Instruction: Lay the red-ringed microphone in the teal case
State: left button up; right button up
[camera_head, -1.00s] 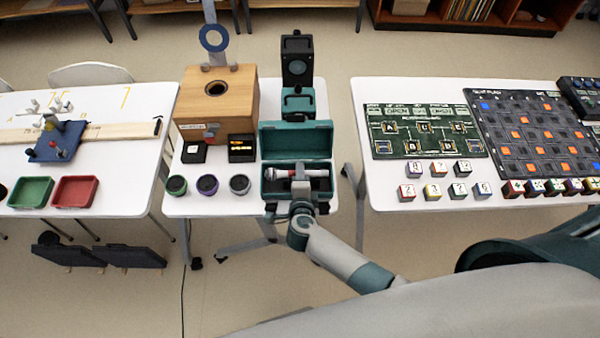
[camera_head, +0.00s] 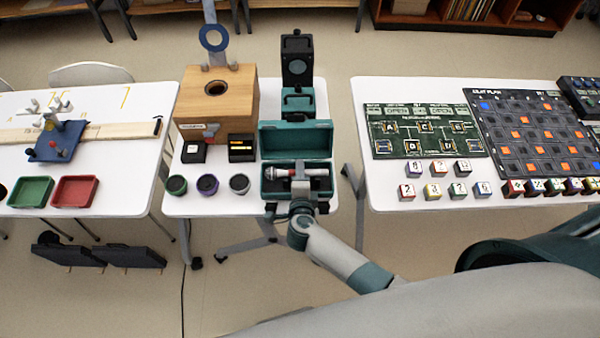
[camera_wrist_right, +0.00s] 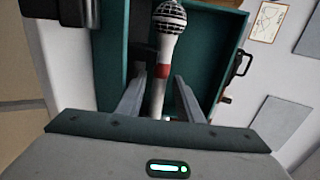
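The red-ringed microphone (camera_head: 281,173) lies level inside the open teal case (camera_head: 296,138), its head toward the left. In the right wrist view the microphone (camera_wrist_right: 168,20) shows its mesh head, red ring and pale handle over the case's teal interior (camera_wrist_right: 208,45). My right gripper (camera_head: 300,187) reaches over the front edge of the case. In the wrist view its two fingers (camera_wrist_right: 158,95) stand apart on either side of the handle, with a gap on each side. The handle's far end is hidden by the gripper. My left gripper is out of view.
A wooden box (camera_head: 238,88) and several small round pots (camera_head: 208,184) stand left of the case. A dark speaker-like device (camera_head: 297,60) stands behind it. A table with a circuit board (camera_head: 425,148) is to the right, across a gap.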

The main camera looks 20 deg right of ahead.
jog(key=shift+s+f, duration=0.2)
jog(key=shift+s, duration=0.05)
jog(key=shift+s+a+r, duration=0.1)
jog(key=shift+s+a, duration=0.1)
jog(key=shift+s, duration=0.2)
jog(key=b+v, duration=0.3)
jog(key=v, duration=1.3)
jog(key=shift+r, duration=0.35)
jog(key=shift+w+r, duration=0.1)
